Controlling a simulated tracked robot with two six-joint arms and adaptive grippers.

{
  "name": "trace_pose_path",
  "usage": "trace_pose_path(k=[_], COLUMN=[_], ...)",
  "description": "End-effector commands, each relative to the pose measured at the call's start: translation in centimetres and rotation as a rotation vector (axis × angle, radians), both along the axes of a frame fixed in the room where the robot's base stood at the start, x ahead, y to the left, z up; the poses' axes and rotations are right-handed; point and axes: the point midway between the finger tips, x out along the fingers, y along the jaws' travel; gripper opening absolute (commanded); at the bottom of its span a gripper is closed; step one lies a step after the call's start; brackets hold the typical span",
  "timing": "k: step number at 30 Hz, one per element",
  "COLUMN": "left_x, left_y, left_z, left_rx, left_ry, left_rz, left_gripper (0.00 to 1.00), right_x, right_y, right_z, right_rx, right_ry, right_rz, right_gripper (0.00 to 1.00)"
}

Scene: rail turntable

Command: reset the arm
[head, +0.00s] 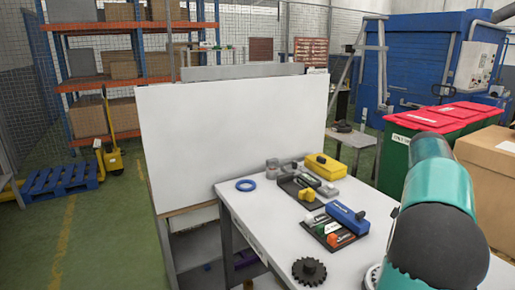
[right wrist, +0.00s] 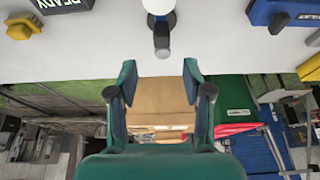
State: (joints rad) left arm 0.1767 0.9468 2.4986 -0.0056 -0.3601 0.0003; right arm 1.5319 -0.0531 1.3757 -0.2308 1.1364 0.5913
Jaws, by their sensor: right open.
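My right gripper (right wrist: 160,82) shows in the right wrist view with its two green and dark fingers spread apart and nothing between them. A brown cardboard box shows in the gap, far behind them. The teal and black link at the right of the head view is part of my right arm; its fingers cannot be made out there. The white worktable (head: 290,235) lies to the left of that arm, and its top fills the upper part of the wrist view. My left gripper is in neither view.
On the table are a blue ring (head: 246,185), a yellow case (head: 325,166), a blue tool (head: 347,219), a tray (head: 316,230) and a black gear (head: 309,271). A white panel (head: 230,140) stands behind. A cardboard box (head: 490,180) and red-lidded bins (head: 465,112) stand at right.

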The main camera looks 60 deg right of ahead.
Motion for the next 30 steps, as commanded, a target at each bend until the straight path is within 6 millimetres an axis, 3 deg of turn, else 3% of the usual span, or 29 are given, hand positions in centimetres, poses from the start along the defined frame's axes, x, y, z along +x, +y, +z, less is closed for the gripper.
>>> trace_pose_path(k=[9, 15, 30], left_x=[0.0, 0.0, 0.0], left_y=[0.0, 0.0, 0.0], left_z=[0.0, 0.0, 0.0], left_rx=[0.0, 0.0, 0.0], left_ry=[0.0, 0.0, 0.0], left_rz=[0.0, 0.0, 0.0], left_gripper=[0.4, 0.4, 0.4], right_x=[-0.8, -1.1, -1.2], right_y=[-1.9, -2.8, -3.1], right_z=[-5.4, -7.6, -8.3], right_rx=[0.003, 0.001, -0.002], right_ry=[-0.001, -0.001, -0.001], right_rz=[-0.001, -0.002, -0.001], right_gripper=[0.5, 0.5, 0.5])
